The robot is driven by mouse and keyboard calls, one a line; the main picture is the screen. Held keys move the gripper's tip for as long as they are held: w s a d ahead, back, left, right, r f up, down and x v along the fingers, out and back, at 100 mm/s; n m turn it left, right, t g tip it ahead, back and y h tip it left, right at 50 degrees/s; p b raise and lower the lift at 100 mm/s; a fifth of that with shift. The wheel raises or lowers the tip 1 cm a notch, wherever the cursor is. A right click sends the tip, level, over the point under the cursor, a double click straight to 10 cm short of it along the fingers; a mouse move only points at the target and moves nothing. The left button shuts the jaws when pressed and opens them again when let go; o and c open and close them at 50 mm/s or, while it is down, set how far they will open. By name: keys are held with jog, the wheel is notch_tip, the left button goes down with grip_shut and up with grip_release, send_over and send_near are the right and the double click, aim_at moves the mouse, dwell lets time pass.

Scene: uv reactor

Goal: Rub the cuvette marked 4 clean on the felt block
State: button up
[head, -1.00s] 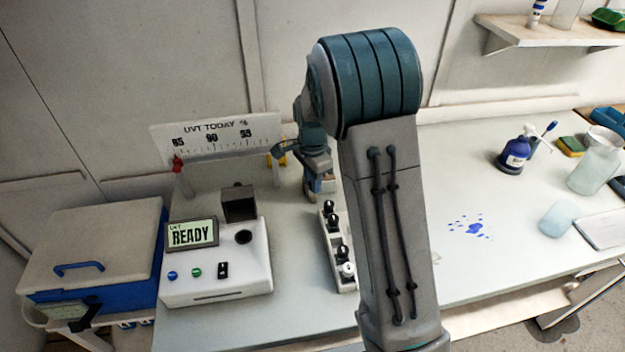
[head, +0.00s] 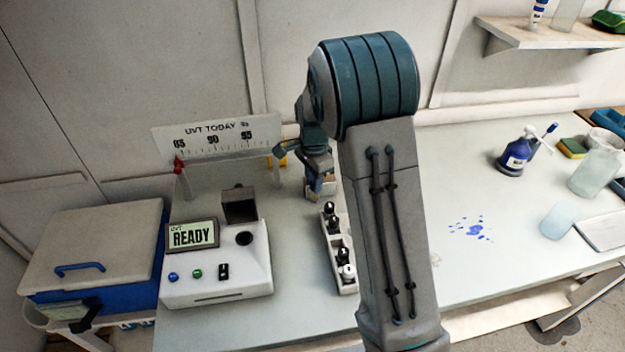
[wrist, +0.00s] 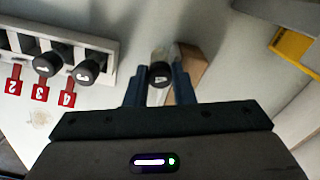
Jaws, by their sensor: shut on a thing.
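My gripper (wrist: 159,88) is shut on the cuvette marked 4 (wrist: 160,71), whose black cap with a white 4 shows between the two blue fingers in the wrist view. The felt block (wrist: 190,72), a brown-sided block, stands right behind and beside the cuvette. I cannot tell whether the two touch. In the head view my gripper (head: 318,186) is at the felt block (head: 329,188), behind the rack and partly hidden by my own arm.
The white rack (head: 337,274) holds several capped cuvettes; red number tags (wrist: 67,99) line its edge in the wrist view. The UV meter (head: 217,280) reads READY at left.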

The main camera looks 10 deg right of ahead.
jog(key=shift+d, duration=1.2)
jog(key=shift+d, duration=0.1)
jog(key=shift+d, duration=1.15)
jog(key=shift+a, duration=1.35)
jog(key=shift+a, duration=0.1)
jog(key=shift+a, duration=1.15)
jog(key=shift+d, duration=1.4)
jog(key=shift+d, duration=0.1)
jog(key=shift+d, duration=1.15)
